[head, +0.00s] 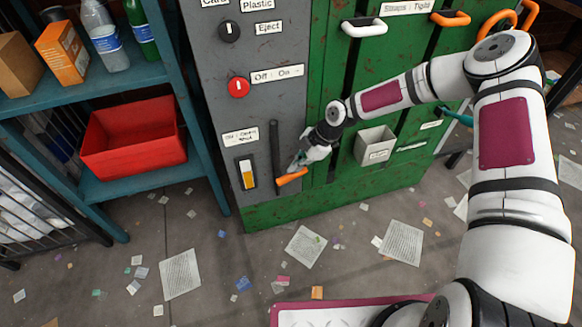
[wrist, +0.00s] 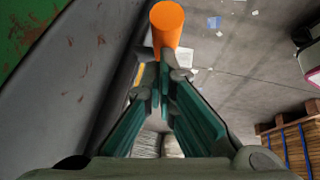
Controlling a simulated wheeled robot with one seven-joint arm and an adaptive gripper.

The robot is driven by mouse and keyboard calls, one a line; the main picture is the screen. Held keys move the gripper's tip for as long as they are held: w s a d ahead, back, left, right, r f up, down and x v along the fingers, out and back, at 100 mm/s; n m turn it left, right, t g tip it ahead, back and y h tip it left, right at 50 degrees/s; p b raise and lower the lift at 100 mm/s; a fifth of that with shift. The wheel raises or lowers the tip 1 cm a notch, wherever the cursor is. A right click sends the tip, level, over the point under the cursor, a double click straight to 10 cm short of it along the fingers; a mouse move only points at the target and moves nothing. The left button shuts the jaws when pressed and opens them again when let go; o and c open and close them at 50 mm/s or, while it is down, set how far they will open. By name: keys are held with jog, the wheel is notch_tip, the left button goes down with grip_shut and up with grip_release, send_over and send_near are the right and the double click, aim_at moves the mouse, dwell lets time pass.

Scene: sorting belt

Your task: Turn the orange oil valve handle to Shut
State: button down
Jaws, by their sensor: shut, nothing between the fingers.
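The orange valve handle (head: 291,178) sticks out low on the grey panel, beside a dark vertical pipe (head: 275,148). A small label (head: 240,137), apparently for the oil valve, is above it to the left. In the wrist view the handle (wrist: 167,24) is an orange cylinder seen end-on, just beyond the fingertips. My gripper (head: 298,164) is just above the handle. In the wrist view its teal fingers (wrist: 165,78) come together at the tips with nothing between them. I cannot tell whether the tips touch the handle.
A grey bin (head: 375,146) hangs on the green cabinet to the right. A teal shelf (head: 185,110) holds a red crate (head: 133,137). Papers litter the floor.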

jog(key=f+y+b, duration=0.1)
jog(key=d+y+b, duration=0.1)
jog(key=b, duration=0.1)
jog(key=shift+w+d+f+g+y, duration=0.2)
jog(key=shift+w+f+g+y, duration=0.1)
jog(key=shift+f+g, duration=0.1)
jog(key=shift+d+f+b, duration=0.1)
jog(key=shift+d+b, duration=0.05)
jog(key=shift+b, duration=0.35)
jog(key=shift+d+f+b, duration=0.15)
jog(key=shift+b, duration=0.15)
